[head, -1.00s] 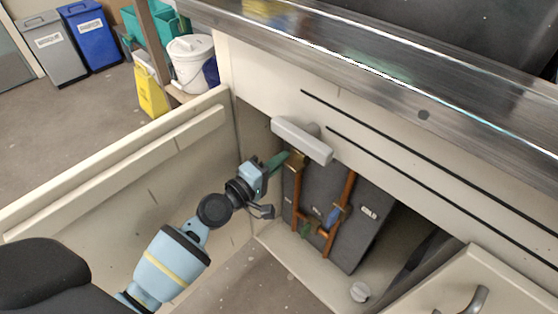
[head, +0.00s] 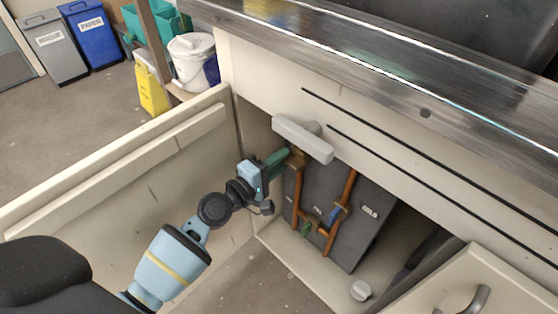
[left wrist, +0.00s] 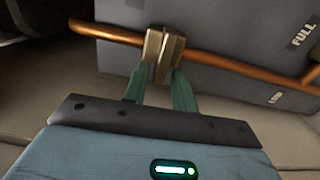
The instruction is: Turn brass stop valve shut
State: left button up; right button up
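The brass stop valve (head: 297,160) sits on the left copper pipe (head: 297,195) inside the open cabinet, just under a pale grey box. It also shows in the left wrist view (left wrist: 164,50). My left gripper (head: 287,157) reaches it from the left with green fingers. In the left wrist view the fingertips (left wrist: 160,72) stand apart at the brass body, one toward each side. Whether they press on it cannot be seen, and the valve's handle is not clear. My right gripper is not in view.
The pale box (head: 302,138) hangs close above the valve. A second copper pipe (head: 342,195) with a blue-handled fitting (head: 334,214) runs to the right, before a dark grey panel (head: 360,240). A cabinet door (head: 485,285) stands at lower right. A grey knob (head: 360,291) lies on the cabinet floor.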

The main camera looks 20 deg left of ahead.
pick_arm(q)
jog(key=shift+o, duration=0.4)
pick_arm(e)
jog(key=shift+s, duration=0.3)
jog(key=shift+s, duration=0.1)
pick_arm(q)
jog(key=v, duration=0.7)
jog(key=shift+s+a, duration=0.15)
jog(key=shift+s, duration=0.2)
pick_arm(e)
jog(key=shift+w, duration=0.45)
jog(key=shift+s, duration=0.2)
